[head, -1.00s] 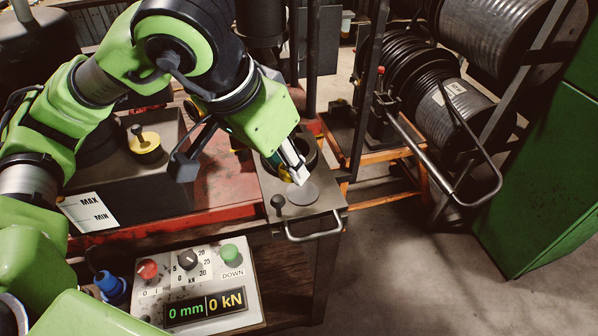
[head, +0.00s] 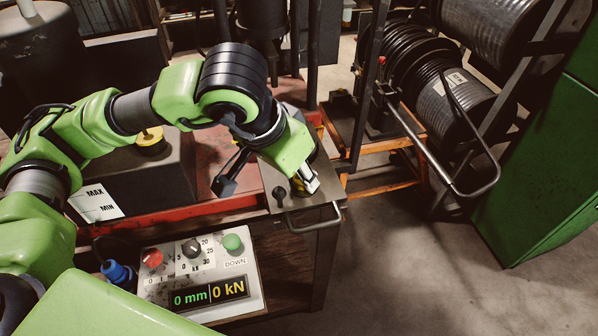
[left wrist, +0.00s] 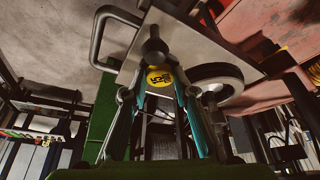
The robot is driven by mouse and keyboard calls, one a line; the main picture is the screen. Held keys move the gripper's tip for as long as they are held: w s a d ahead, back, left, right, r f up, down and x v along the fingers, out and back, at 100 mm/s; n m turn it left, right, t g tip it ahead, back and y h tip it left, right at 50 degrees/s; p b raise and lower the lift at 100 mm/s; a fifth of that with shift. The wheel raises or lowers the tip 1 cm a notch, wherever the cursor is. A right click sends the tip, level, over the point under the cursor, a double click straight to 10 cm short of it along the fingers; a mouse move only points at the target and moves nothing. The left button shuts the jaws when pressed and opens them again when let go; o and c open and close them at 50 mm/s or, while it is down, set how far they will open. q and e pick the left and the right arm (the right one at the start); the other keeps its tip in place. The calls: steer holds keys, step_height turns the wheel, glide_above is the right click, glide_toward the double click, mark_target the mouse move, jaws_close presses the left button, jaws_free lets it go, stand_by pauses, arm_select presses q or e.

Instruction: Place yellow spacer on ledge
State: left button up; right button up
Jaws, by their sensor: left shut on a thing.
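The yellow spacer (left wrist: 159,77) is a round disc with dark markings, seen between my left gripper's fingers (left wrist: 158,88) in the left wrist view. In the head view a sliver of the yellow spacer (head: 297,184) shows beside my left gripper (head: 306,184), which is shut on it. The gripper points down over the grey metal ledge (head: 298,216), near its front right part. I cannot tell whether the spacer touches the ledge. A black knob (head: 279,193) stands on the ledge left of the gripper; the knob (left wrist: 153,47) also shows in the left wrist view. My right gripper is out of view.
A bar handle (head: 315,221) fronts the ledge. The control panel (head: 200,277) reads 0 mm and 0 kN. Another yellow piece (head: 151,140) sits on the dark box. Hose reels (head: 455,95) stand right.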

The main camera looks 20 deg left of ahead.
arm_select(q)
steer(key=shift+f, duration=0.15)
steer(key=o, duration=1.2)
steer(key=shift+r, duration=0.4)
steer(key=b+v, duration=0.1)
steer(key=v, duration=1)
steer(key=shift+s+a+r+b, duration=0.1)
steer(key=shift+s+r+b, duration=0.15)
steer(key=shift+b, duration=0.05)
